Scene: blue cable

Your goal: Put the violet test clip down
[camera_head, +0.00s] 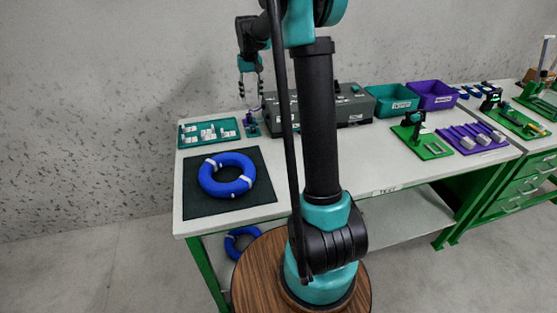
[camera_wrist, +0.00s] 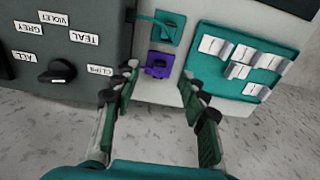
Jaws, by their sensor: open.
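The violet test clip (camera_wrist: 160,66) sits on the white bench top between the grey box and the teal tray. It shows small in the head view (camera_head: 248,118). My gripper (camera_wrist: 160,80) is open, with one finger on each side of the clip in the picture and nothing held between them. In the head view my gripper (camera_head: 251,101) hangs fingers down just above the clip. A teal clip (camera_wrist: 170,28) sits beside the violet one, with a thin teal lead running towards the grey box. I cannot tell the exact gap between fingertips and clip.
The grey box (camera_wrist: 70,75) with a knob and labels stands close on one side. A teal tray (camera_wrist: 206,75) of white-labelled pieces lies on the other. A blue cable coil (camera_head: 227,174) lies on a dark mat (camera_head: 262,190). Teal (camera_head: 392,98) and violet (camera_head: 433,94) bins stand farther right.

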